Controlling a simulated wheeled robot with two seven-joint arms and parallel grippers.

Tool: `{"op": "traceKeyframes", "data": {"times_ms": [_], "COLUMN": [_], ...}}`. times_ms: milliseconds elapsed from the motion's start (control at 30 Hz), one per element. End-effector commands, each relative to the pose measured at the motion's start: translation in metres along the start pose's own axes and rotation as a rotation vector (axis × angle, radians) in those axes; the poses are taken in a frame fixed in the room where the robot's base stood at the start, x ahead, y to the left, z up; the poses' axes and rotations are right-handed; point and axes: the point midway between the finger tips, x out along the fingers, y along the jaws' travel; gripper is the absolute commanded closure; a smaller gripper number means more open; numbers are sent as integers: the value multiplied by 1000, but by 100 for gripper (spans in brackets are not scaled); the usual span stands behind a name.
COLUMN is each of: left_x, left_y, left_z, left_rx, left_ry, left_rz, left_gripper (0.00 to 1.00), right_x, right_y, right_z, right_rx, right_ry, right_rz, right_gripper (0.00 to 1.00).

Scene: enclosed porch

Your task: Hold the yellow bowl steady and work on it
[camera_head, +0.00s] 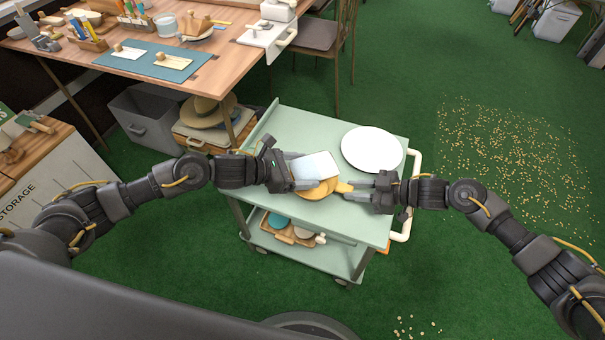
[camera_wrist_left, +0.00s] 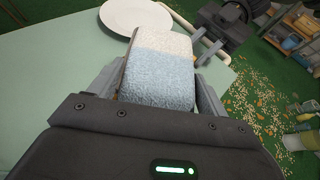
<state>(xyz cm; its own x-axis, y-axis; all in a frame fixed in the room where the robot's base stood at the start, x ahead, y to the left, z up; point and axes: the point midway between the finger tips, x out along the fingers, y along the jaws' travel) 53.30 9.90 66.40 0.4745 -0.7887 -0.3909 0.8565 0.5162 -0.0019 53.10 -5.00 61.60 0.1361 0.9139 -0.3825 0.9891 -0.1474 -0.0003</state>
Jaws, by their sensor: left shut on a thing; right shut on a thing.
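The yellow bowl (camera_head: 318,191) is on the pale green cart top (camera_head: 300,125), partly covered by a sponge-like block. A yellow part of it sticks out to the right, towards my right gripper (camera_head: 358,190), which is shut on it. My left gripper (camera_head: 308,172) is shut on the block (camera_head: 314,164), which is over the bowl. In the left wrist view the block (camera_wrist_left: 160,75) has a whitish far part and a light blue near part, between the fingers. It hides most of the bowl there; I cannot tell whether they touch.
A white plate (camera_head: 371,149) lies on the cart behind my right gripper. The cart's white handle (camera_head: 411,190) is at its right side. A wooden workbench (camera_head: 226,68) with tools stands behind left. The cart's left far area is clear. Small crumbs (camera_head: 510,150) litter the green floor.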

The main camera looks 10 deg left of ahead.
Motion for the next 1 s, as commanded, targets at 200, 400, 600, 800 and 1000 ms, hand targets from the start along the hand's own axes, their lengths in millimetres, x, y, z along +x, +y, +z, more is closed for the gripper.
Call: {"op": "traceKeyframes", "data": {"times_ms": [200,400,600,800,1000], "left_x": [-10,-17,-21,-21,-21], "left_y": [1,0,0,0,0], "left_z": [23,41,49,49,49], "left_rx": [3,2,1,0,0], "left_ry": [-2,-2,-1,-1,-1], "left_rz": [2,0,1,1,1], "left_gripper": [45,45,45,45,45], "right_x": [0,0,0,0,0], "right_y": [0,0,0,0,0], "right_z": [0,0,0,0,0], "right_rx": [0,0,0,0,0], "right_ry": [-1,-1,-1,0,-1], "right_rz": [0,0,0,-1,-1], "right_gripper": [98,98,98,98,98]}}
